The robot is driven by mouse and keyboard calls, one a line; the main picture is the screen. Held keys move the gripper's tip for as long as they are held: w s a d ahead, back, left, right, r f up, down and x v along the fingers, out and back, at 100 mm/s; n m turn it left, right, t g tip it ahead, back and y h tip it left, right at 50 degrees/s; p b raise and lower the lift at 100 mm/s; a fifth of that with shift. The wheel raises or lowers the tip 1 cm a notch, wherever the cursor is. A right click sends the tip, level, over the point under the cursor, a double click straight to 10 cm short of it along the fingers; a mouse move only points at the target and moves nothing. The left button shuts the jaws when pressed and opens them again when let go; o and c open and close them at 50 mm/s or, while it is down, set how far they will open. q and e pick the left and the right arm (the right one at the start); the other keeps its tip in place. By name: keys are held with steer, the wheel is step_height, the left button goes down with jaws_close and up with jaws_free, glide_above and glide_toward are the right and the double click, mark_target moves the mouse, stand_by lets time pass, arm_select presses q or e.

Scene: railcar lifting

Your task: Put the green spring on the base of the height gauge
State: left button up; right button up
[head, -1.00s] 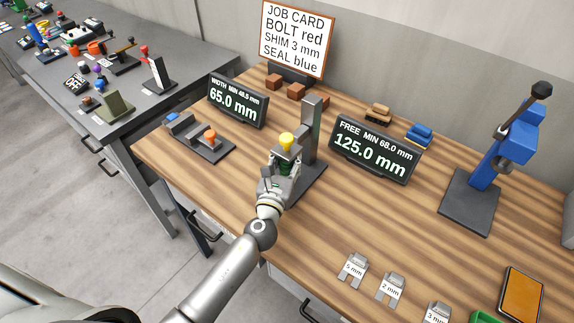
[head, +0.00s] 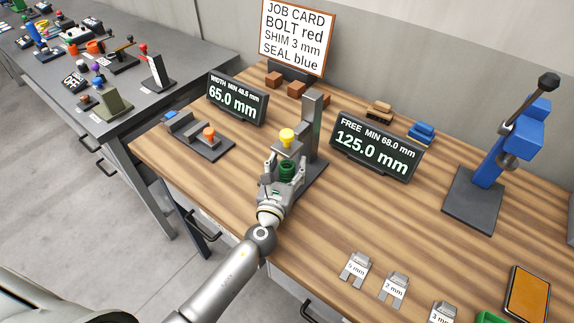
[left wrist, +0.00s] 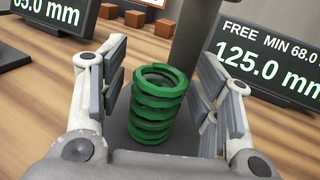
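The green spring (head: 287,171) stands upright on the dark base (head: 314,172) of the height gauge, beside its grey column (head: 313,125) and below the yellow knob (head: 287,136). My left gripper (head: 284,170) is around the spring, low over the base. In the left wrist view the spring (left wrist: 156,105) stands between the two finger pads of my left gripper (left wrist: 163,90), with visible gaps at its sides, so the gripper is open. The gauge display (head: 375,147) reads 125.0 mm. My right gripper is not in view.
The width gauge (head: 197,136) and its display (head: 237,98) stand to the left. A blue press (head: 490,165) stands at the right. Labelled shims (head: 396,287) and an orange tablet (head: 527,294) lie near the front. The wood between is clear.

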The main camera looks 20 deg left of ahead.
arm_select(q)
steer(key=shift+r, duration=0.1)
steer(key=shift+s+r, duration=0.1)
steer(key=s, duration=0.3)
steer(key=s+b, duration=0.1)
steer(key=s, duration=0.3)
steer(key=s+b, duration=0.1)
steer(key=s, duration=0.2)
steer(key=shift+s+d, duration=0.25)
steer(key=shift+s, duration=0.7)
